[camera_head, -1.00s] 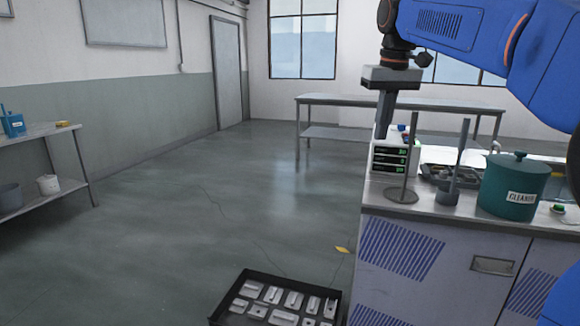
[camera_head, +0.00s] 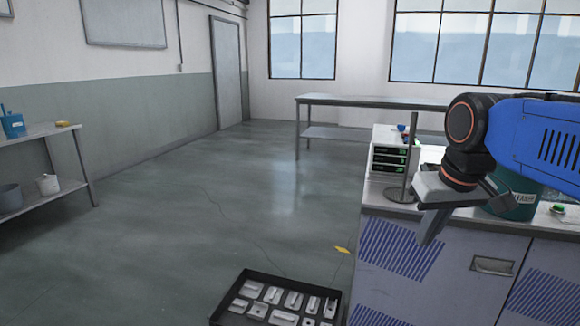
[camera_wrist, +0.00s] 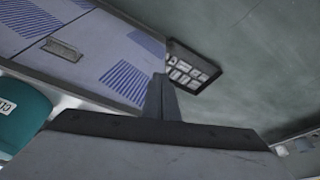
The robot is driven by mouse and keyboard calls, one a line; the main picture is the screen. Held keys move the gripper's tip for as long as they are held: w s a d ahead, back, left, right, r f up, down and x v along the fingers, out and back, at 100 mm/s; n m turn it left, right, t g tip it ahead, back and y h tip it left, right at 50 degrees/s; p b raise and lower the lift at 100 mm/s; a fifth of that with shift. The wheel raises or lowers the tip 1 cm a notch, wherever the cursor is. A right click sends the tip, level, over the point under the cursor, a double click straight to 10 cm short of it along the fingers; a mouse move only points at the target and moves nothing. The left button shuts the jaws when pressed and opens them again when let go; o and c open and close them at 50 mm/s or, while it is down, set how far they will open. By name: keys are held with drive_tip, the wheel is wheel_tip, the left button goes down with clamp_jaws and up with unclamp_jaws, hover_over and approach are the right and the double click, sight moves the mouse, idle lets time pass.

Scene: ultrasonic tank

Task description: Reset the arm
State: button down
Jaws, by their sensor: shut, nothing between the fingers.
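My blue arm reaches in from the right in the head view, and my gripper (camera_head: 430,232) hangs in front of the cabinet (camera_head: 395,250). Its fingers are shut with nothing between them and point down and to the left. In the wrist view my gripper (camera_wrist: 162,85) shows as a narrow dark pair of closed fingers, with the cabinet (camera_wrist: 135,85) at its left and the black tray of pale parts (camera_wrist: 170,42) beyond its tips. Part of the counter is hidden behind my arm.
The black tray (camera_head: 213,320) sits on the floor left of the cabinet. The green cleaner pot (camera_head: 516,208) is partly hidden behind my arm. A stack of instruments (camera_head: 388,165) stands at the counter's left end. The floor at the left is open.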

drive_tip(key=s+d+f+t, duration=0.1)
drive_tip(key=s+f, duration=1)
drive_tip(key=f, duration=0.4)
drive_tip(key=shift+s+d+f+m, duration=0.25)
drive_tip(key=shift+s+m, duration=0.05)
drive_tip(key=shift+m, duration=0.1)
idle(0.6)
